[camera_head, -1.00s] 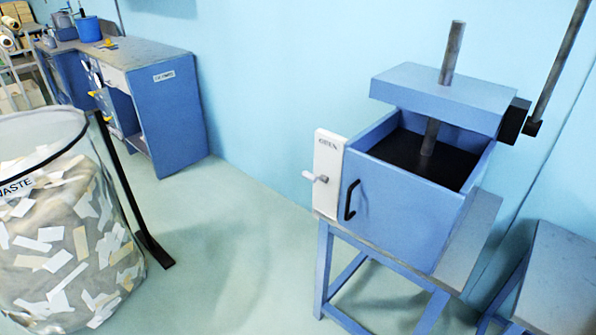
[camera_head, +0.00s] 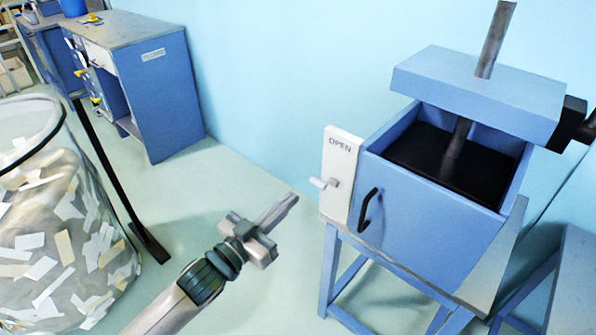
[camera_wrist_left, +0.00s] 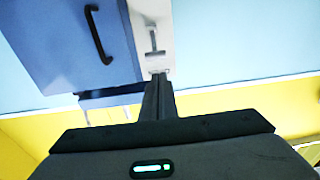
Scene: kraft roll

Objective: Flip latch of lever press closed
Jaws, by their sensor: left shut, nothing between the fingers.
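The lever press (camera_head: 435,210) is a blue open-topped box on a blue stand, with a black handle (camera_head: 369,209) on its front door. A white latch plate (camera_head: 340,172) marked OPEN is at the box's left edge. The small pale latch lever (camera_head: 325,183) sticks out to the left from it. My left gripper (camera_head: 292,199) is shut and empty, left of the latch and slightly lower in the head view, apart from it. In the left wrist view the latch (camera_wrist_left: 153,42) is beyond the shut fingertips (camera_wrist_left: 159,78). My right gripper is not in view.
A waste bin (camera_head: 60,225) full of paper scraps stands at the left, with a black stand (camera_head: 115,190) beside it. A blue desk (camera_head: 160,90) is at the back left. The floor between bin and press is clear.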

